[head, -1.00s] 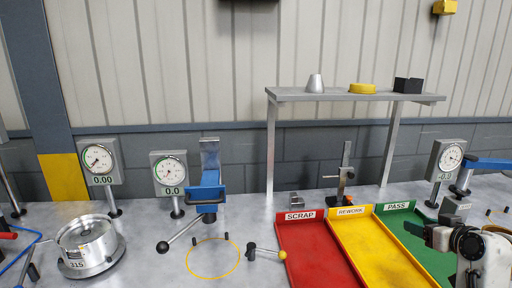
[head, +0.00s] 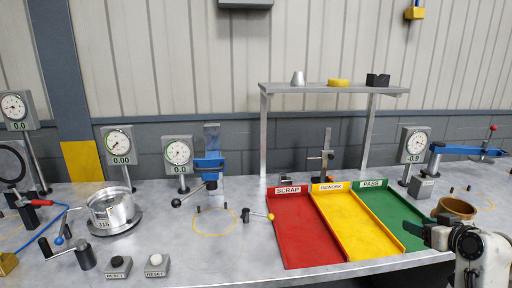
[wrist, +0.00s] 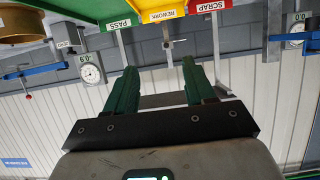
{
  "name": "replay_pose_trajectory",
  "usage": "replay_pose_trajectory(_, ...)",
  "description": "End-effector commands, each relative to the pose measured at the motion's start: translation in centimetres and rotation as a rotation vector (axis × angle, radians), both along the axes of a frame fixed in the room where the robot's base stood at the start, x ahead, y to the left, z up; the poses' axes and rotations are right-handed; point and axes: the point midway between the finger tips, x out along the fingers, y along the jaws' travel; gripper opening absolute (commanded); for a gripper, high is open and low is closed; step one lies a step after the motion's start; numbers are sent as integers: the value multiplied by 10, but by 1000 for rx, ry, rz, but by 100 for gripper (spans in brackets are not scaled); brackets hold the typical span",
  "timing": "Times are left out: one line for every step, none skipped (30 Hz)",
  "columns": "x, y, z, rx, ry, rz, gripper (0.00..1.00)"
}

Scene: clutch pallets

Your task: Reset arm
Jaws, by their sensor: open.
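My gripper (head: 418,232) is at the lower right of the head view, at the right edge of the green PASS tray, with a brass ring part (head: 455,207) just behind it. In the wrist view my gripper (wrist: 159,70) shows two green fingers standing apart, with nothing between them. The wrist picture is upside down, with the tray labels at its top and the wall below. The rest of my arm is mostly cut off by the head view's right edge.
Red SCRAP (head: 300,237), yellow REWORK (head: 355,228) and green PASS (head: 398,215) trays look empty. A grey shelf (head: 330,90) stands behind them. A blue clamp arm (head: 465,150) and dial gauge (head: 413,145) stand at right. A metal clutch drum (head: 112,210) sits at left.

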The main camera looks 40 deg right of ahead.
Motion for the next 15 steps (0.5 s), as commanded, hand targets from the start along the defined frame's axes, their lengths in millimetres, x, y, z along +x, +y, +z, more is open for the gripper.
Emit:
replay_pose_trajectory(0,0,0,0,0,0,54)
replay_pose_trajectory(0,0,0,0,0,0,54)
replay_pose_trajectory(4,5,-4,8,7,8,54)
replay_pose_trajectory(6,7,-7,13,11,12,54)
replay_pose_trajectory(8,10,-9,19,14,16,54)
replay_pose_trajectory(10,14,-12,25,20,22,54)
replay_pose_trajectory(12,17,-15,32,25,27,54)
replay_pose_trajectory(14,20,-18,39,30,31,54)
replay_pose_trajectory(17,24,-22,47,37,37,54)
replay_pose_trajectory(19,28,-25,53,42,41,54)
replay_pose_trajectory(21,32,-28,60,49,46,54)
replay_pose_trajectory(24,37,-33,70,57,54,54)
replay_pose_trajectory(27,41,-37,78,64,59,54)
replay_pose_trajectory(30,47,-41,87,72,67,54)
replay_pose_trajectory(33,54,-47,98,84,77,54)
